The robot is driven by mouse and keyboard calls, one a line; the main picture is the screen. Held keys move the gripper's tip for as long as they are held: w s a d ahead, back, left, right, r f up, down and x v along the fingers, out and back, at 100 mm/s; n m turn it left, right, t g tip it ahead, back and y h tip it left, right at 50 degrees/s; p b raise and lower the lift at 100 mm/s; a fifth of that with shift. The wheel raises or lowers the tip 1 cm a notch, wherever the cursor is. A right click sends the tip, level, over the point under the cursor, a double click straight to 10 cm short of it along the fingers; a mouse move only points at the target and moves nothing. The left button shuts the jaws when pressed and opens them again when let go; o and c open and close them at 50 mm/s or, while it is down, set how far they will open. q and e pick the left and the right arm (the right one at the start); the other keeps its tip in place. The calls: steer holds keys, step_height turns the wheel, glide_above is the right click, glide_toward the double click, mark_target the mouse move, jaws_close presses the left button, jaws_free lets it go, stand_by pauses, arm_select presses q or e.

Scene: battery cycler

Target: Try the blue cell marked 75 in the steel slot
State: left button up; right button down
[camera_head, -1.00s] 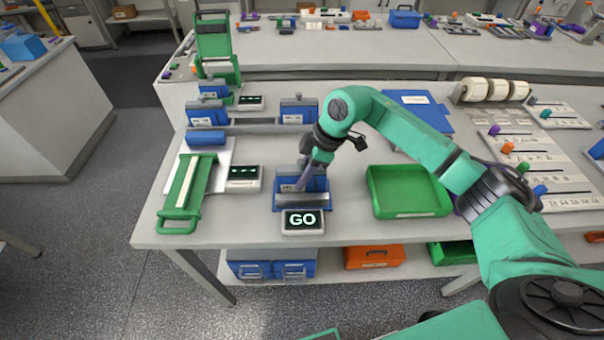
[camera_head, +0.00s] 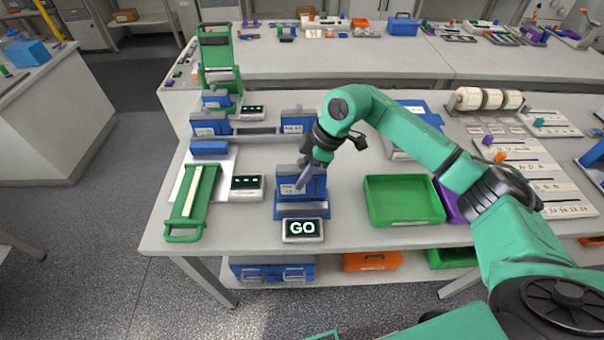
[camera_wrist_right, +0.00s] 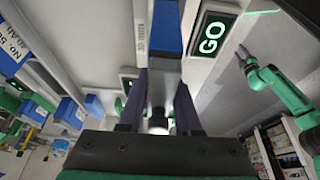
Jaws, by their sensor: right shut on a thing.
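A blue body lies past the fingertips. I cannot make out a 75, and which part is the steel slot is unclear. The station's display (camera_head: 302,230) reads GO. My left gripper (camera_wrist_right: 243,57) shows small at the right of the wrist view, its jaws too small to judge; it is not in the head view.
A green tray (camera_head: 404,220) stands right of the station and looks empty. Left are a green-handled fixture (camera_head: 192,205) and a dark display (camera_head: 247,188). More blue stations (camera_head: 210,124) stand behind. Boards with coloured pegs (camera_head: 500,156) lie at right, partly behind my arm.

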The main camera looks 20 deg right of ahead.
mark_target(302, 160)
steer(key=shift+r+p, duration=2)
steer(key=shift+r, duration=0.5)
